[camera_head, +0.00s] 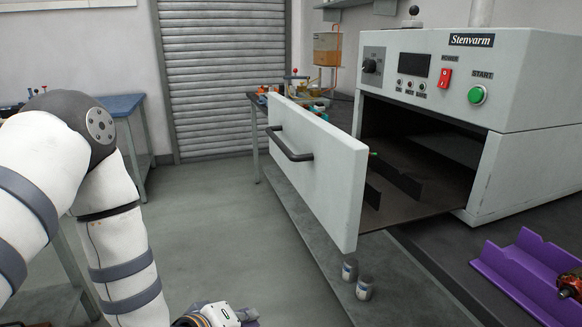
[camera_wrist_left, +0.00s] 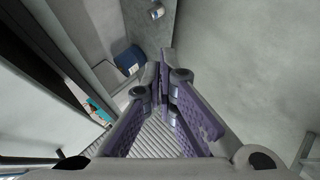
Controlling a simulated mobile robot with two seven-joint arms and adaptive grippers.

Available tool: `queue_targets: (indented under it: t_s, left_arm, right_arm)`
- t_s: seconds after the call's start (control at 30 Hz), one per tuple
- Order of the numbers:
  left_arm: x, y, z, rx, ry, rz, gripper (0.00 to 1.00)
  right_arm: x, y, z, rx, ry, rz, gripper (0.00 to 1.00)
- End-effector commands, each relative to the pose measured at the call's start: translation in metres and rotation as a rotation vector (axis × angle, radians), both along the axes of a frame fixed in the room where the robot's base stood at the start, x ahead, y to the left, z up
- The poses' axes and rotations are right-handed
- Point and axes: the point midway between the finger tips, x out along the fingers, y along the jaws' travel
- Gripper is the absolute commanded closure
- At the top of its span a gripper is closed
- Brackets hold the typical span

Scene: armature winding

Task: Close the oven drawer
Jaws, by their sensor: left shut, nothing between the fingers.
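The oven drawer has a white front panel (camera_head: 318,165) with a dark bar handle (camera_head: 288,145). It is pulled well out to the left of the white oven (camera_head: 520,75), and the open cavity shows behind it. Dark dividers (camera_head: 396,170) stand in the drawer, with a small reddish-green item at the panel's inner side. My left gripper (camera_wrist_left: 163,65) has purple fingers, shut and empty in the left wrist view. In the head view only part of its wrist shows at the bottom edge, low and left of the drawer, apart from the panel. My right gripper is out of view.
Two small grey jars (camera_head: 349,269) stand on the bench below the drawer. A purple tray (camera_head: 515,275) with a copper-wound part (camera_head: 570,285) lies at the right. A roller shutter (camera_head: 222,80) and blue-topped table (camera_head: 122,104) are behind. Open floor (camera_head: 215,225) lies left of the drawer.

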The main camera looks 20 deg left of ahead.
Motion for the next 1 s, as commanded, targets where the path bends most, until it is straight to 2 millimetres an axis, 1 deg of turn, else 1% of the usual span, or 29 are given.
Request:
queue_targets:
  t_s: [0.03, 0.07, 0.1, 0.2, 0.27, 0.3, 0.33, 0.47, 0.83, 1.0]
  left_arm:
    - [0.038, 0.006, 0.056, -0.122, -0.16, 0.082, 1.0]
    - [0.055, 0.01, 0.085, -0.198, -0.241, 0.119, 1.0]
    - [0.072, 0.014, 0.119, -0.293, -0.334, 0.158, 1.0]
    - [0.093, 0.024, 0.182, -0.465, -0.491, 0.206, 1.0]
    - [0.098, 0.027, 0.201, -0.523, -0.538, 0.218, 1.0]
    - [0.101, 0.028, 0.207, -0.545, -0.554, 0.221, 1.0]
    - [0.103, 0.028, 0.209, -0.553, -0.56, 0.222, 1.0]
    - [0.12, 0.025, 0.206, -0.554, -0.556, 0.22, 1.0]
    - [0.199, 0.012, 0.202, -0.549, -0.551, 0.222, 1.0]
    - [0.215, -0.01, 0.206, -0.551, -0.554, 0.219, 1.0]
  right_arm:
    - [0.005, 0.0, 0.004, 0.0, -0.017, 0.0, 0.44]
    - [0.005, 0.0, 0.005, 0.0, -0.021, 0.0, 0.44]
    - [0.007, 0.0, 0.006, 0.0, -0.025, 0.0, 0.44]
    - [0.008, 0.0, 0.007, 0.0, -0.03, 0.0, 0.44]
    - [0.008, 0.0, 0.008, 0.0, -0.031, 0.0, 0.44]
    - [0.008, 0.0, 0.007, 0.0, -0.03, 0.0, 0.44]
    - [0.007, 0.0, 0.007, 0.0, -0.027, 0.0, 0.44]
    - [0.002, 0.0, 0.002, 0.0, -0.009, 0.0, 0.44]
    - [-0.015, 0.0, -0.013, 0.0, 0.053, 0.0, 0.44]
    - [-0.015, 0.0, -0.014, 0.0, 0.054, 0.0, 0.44]
